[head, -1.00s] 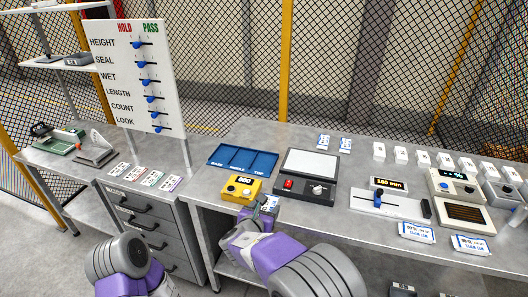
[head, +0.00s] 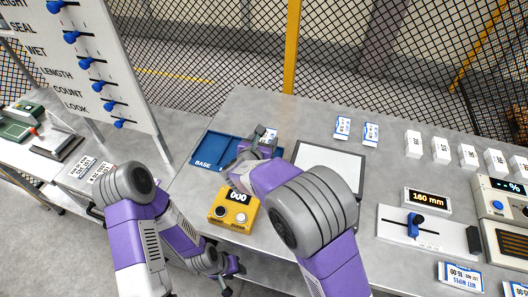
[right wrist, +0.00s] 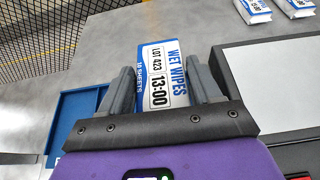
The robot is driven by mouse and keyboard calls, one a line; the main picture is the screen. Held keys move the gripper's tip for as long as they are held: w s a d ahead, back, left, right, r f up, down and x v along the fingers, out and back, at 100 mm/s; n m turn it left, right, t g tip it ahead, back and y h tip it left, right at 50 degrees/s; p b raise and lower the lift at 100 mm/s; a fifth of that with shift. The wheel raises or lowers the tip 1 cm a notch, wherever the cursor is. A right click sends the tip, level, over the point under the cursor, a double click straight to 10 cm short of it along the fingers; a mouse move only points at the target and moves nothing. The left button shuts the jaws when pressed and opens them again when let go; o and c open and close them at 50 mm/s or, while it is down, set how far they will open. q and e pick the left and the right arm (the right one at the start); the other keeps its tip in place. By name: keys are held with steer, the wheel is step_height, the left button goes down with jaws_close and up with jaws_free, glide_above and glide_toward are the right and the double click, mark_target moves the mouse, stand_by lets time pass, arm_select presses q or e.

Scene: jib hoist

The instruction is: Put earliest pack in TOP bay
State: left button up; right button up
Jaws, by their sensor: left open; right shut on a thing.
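My right gripper (head: 264,143) is shut on a white and blue wet wipes pack (right wrist: 163,75), marked LOT 423 13:00. In the head view the pack (head: 270,135) shows just beyond the fingers, at the tray's right part. The blue tray (head: 203,150) has a bay labelled BASE at its left; my right gripper and arm hide much of the rest. The tray also shows at the left of the right wrist view (right wrist: 75,115). Two similar packs (head: 342,127) (head: 371,133) lie on the bench to the right. My left gripper (head: 230,273) is open and empty, low by the bench front.
A yellow box (head: 234,212) with knobs stands in front of the tray. A device with a pale top plate (head: 335,160) is right of it, partly behind my right arm. A slider gauge (head: 430,232) reads 160 mm.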

steer(key=f, duration=0.3)
steer(key=shift+s+f+b, duration=0.25)
steer(key=shift+b, duration=0.15)
steer(key=shift+w+f+b, duration=0.1)
steer(key=shift+f+b, duration=0.45)
steer(key=shift+f, duration=1.7)
steer(key=shift+f, duration=0.1)
steer(key=o, duration=1.1)
steer(key=shift+f, duration=0.1)
steer(key=shift+s+a+r, duration=0.15)
steer(key=shift+s+r, duration=0.05)
steer(key=shift+r, duration=0.15)
steer(key=p+v, duration=0.1)
steer(key=v, duration=1)
steer(key=shift+s+p, duration=0.2)
steer(key=shift+p, duration=0.15)
steer(key=shift+s, duration=0.1)
